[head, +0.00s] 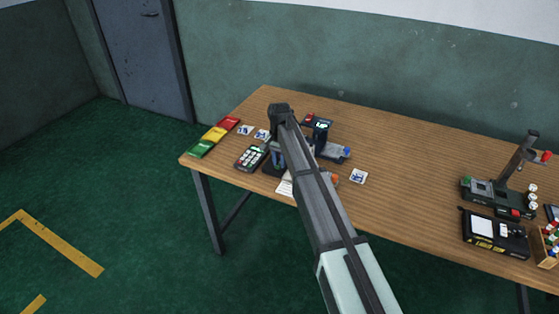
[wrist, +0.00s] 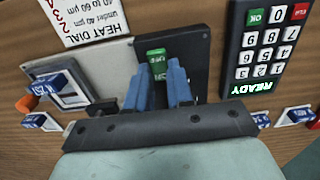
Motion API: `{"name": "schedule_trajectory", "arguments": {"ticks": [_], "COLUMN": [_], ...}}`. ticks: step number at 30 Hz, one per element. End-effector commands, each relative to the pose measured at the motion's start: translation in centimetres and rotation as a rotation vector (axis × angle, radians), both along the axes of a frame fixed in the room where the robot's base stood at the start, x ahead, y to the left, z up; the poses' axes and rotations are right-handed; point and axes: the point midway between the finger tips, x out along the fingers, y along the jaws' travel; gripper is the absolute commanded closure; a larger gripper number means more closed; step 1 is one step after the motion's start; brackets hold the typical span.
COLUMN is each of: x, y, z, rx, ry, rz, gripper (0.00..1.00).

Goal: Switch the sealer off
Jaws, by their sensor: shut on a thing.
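I cannot tell for sure which device is the sealer. My gripper (head: 277,161) is at the table's left part, pointing down over a dark plate. In the wrist view its blue fingers (wrist: 161,78) are closed on a small green labelled piece (wrist: 156,56). The piece stands between the fingers over the dark plate (wrist: 195,50). Its lettering is too small to read surely. A card headed HEAT DIAL (wrist: 88,18) lies beside the plate. A grey unit (wrist: 75,85) with an orange knob (wrist: 26,103) is nearby. My arm hides part of this area in the head view.
A keypad (head: 251,157) lies left of the gripper and reads READY in the wrist view. Green, yellow and red packets (head: 215,134) lie at the left edge. A black device with a screen (head: 318,121) is behind. A lever device (head: 497,195) stands right.

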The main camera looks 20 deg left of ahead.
Motion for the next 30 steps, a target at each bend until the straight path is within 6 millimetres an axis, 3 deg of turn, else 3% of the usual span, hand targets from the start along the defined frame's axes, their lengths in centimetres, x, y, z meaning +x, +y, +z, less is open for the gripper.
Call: {"name": "schedule_trajectory", "arguments": {"ticks": [6, 18, 28, 29, 30], "x": [-0.3, -1.0, -0.8, -0.8, -0.9], "y": [-0.1, -0.1, 0.0, 0.0, 0.0], "z": [0.0, 0.0, 0.0, 0.0, 0.0], "rx": [0.000, -0.001, -0.001, -0.001, -0.001], "ry": [-0.025, -0.282, -0.295, -0.295, -0.295], "rz": [0.001, 0.000, 0.000, 0.000, 0.000], "gripper": [1.00, 1.00, 1.00, 0.77, 0.73]}}
